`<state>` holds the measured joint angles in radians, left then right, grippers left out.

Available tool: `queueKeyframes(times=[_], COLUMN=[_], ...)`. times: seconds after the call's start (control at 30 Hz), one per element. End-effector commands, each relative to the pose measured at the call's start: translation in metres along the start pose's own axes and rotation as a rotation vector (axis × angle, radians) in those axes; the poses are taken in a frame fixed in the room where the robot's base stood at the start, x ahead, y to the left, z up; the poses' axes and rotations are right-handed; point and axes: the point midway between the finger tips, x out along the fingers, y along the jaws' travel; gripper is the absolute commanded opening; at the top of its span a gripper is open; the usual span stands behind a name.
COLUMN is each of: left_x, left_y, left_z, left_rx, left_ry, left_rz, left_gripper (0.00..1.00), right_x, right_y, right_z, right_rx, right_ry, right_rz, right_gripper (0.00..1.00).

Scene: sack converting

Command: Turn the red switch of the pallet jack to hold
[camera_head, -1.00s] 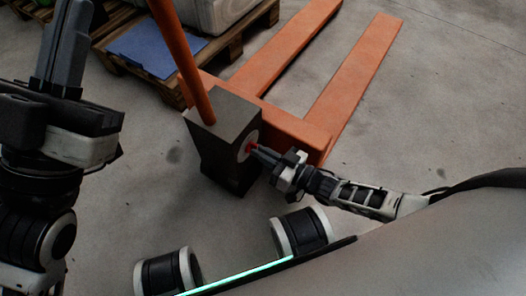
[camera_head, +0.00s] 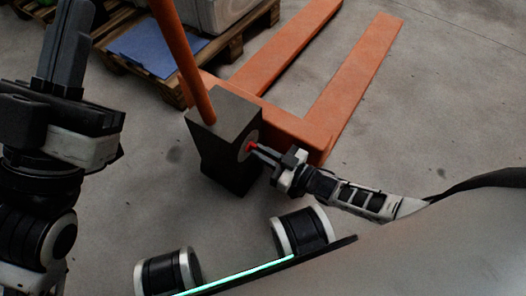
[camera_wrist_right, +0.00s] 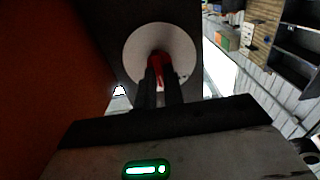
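The pallet jack's dark box-shaped housing (camera_head: 220,130) stands in the middle of the head view, with a round pale plate on its right side. The red switch (camera_head: 250,146) sits at the centre of that plate. In the right wrist view the red switch (camera_wrist_right: 159,64) stands out from the pale disc (camera_wrist_right: 184,47). My right gripper (camera_head: 257,149) reaches it from the right, its two fingers (camera_wrist_right: 160,80) closed on either side of the switch and partly hiding it. My left gripper (camera_head: 67,40) is raised at the far left, empty, fingers together.
The orange handle (camera_head: 181,50) rises from the housing, and two orange forks (camera_head: 352,85) extend behind it. A wooden pallet (camera_head: 233,45) with a blue sheet (camera_head: 158,50) and a pale load is at the back left. The floor on the right is clear.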

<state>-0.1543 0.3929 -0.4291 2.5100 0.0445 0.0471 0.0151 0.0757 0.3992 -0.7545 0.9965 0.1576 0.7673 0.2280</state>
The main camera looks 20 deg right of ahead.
Motion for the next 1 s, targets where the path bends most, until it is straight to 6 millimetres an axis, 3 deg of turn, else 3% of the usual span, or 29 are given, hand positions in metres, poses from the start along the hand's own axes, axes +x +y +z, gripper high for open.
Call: queueKeyframes(times=[0.03,0.07,0.47,0.57,1.0], left_x=[0.0,0.0,0.002,0.0,-0.018], left_y=[0.0,0.0,-0.001,-0.003,-0.001], left_z=[0.0,0.0,-0.001,0.007,0.044], left_rx=[0.0,0.0,-0.012,-0.062,-0.322], left_ry=[0.0,0.0,-0.007,-0.068,-0.325], left_rz=[0.0,0.0,-0.001,-0.025,-0.113], left_gripper=[0.0,0.0,0.0,0.0,0.0], right_x=[0.0,0.0,-0.008,-0.023,-0.125], right_y=[0.0,0.0,0.0,0.0,0.0], right_z=[-0.001,-0.001,-0.001,-0.001,-0.001], right_rx=[0.0,0.0,0.0,0.001,0.001], right_ry=[0.002,0.002,-0.003,-0.004,-0.003], right_rz=[0.0,0.0,0.001,0.0,0.001], right_gripper=[0.23,0.31,0.31,0.31,0.31])
